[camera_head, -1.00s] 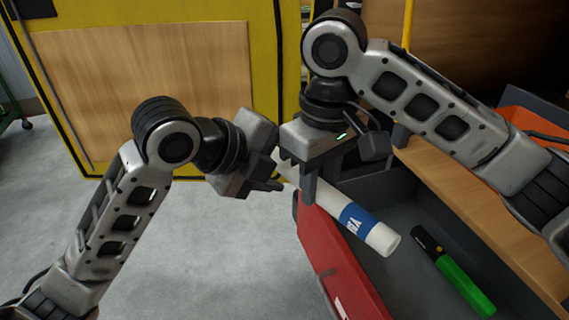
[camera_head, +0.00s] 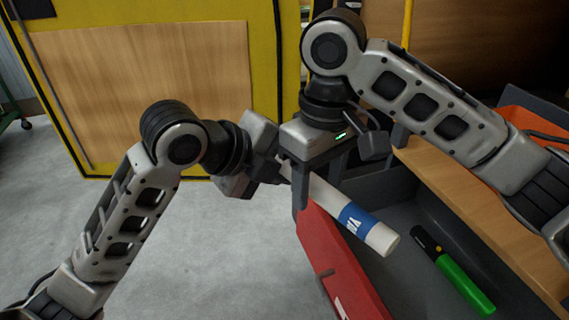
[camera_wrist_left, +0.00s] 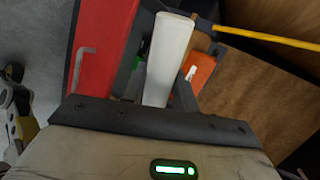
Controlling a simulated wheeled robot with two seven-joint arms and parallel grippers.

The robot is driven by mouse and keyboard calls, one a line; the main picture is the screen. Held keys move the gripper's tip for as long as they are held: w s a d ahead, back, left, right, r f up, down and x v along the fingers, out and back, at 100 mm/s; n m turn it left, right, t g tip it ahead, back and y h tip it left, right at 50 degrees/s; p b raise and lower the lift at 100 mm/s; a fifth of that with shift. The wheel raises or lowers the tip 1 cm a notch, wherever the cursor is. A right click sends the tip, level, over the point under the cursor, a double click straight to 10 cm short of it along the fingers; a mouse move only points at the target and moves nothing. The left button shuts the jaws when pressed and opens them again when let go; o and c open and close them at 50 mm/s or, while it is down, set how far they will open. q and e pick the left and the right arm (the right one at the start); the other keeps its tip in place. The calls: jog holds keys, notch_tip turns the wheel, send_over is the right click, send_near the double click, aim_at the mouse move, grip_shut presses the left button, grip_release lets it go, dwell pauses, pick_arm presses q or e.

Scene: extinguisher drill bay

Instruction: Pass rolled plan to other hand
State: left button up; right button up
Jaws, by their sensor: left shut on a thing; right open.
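The rolled plan (camera_head: 378,237) is a white tube with a blue label, slanting down to the right in the head view. It is also upright in the middle of the left wrist view (camera_wrist_left: 169,55). My left gripper (camera_head: 281,172) is shut on its upper-left end. My right gripper (camera_head: 320,182) is open, pointing down, with its fingers around or just beside the tube near the left gripper; I cannot tell if they touch it. The right hand partly hides the tube's upper part.
Below the tube is a dark grey tray (camera_head: 408,275) with a red side (camera_head: 335,268). A green and black marker-like object (camera_head: 465,284) lies in it. A wooden ledge (camera_head: 470,210) and an orange bin (camera_head: 535,125) are at the right. Open grey floor (camera_head: 190,260) lies left.

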aim_at(320, 181)
notch_tip(320, 181, up, 12)
dwell(0.5)
jog(key=shift+c, duration=0.2)
